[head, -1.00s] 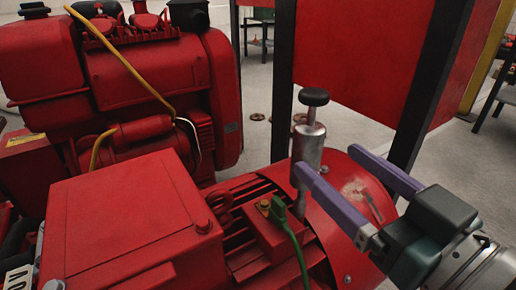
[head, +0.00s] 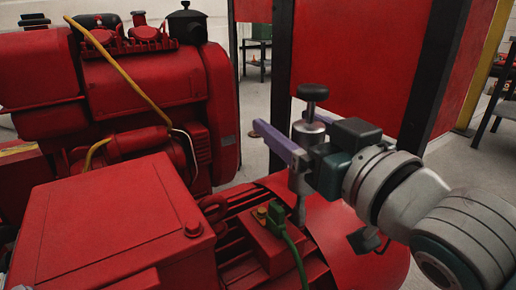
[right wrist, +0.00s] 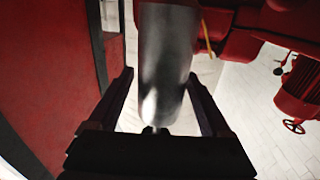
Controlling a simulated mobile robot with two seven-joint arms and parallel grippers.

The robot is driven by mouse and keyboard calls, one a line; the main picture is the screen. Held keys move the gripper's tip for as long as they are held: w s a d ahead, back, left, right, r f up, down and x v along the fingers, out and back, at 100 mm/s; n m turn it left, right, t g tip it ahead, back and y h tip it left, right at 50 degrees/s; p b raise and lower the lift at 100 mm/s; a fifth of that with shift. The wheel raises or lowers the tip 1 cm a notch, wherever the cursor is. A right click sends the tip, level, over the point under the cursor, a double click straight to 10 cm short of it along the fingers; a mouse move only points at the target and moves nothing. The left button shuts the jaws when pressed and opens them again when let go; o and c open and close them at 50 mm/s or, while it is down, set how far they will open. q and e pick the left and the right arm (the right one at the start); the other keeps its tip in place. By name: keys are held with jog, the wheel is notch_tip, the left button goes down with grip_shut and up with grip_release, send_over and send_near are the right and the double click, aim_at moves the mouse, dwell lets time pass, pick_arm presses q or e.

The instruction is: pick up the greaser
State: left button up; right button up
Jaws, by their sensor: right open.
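The greaser, a shiny metal cylinder with a black knob on top (head: 313,93), stands upright on the red motor housing in the head view. My right gripper (head: 288,122) comes in from the right, level with the upper part of the greaser. Its purple fingers are open, one on each side of the cylinder, and the near finger and gripper body hide part of it. In the right wrist view the greaser's cylinder (right wrist: 165,65) fills the gap between the dark fingers (right wrist: 160,80), with visible space on both sides. My left gripper is not in view.
A red motor with a box-shaped cover (head: 105,225) fills the front left. A green cable (head: 294,250) runs close below the greaser. A red engine (head: 150,95) stands behind on the left. A red panel with black posts (head: 281,75) stands behind the greaser.

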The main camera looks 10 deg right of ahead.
jog(key=shift+c, duration=0.2)
grip_shut()
dwell(0.3)
jog(key=shift+r, duration=0.1)
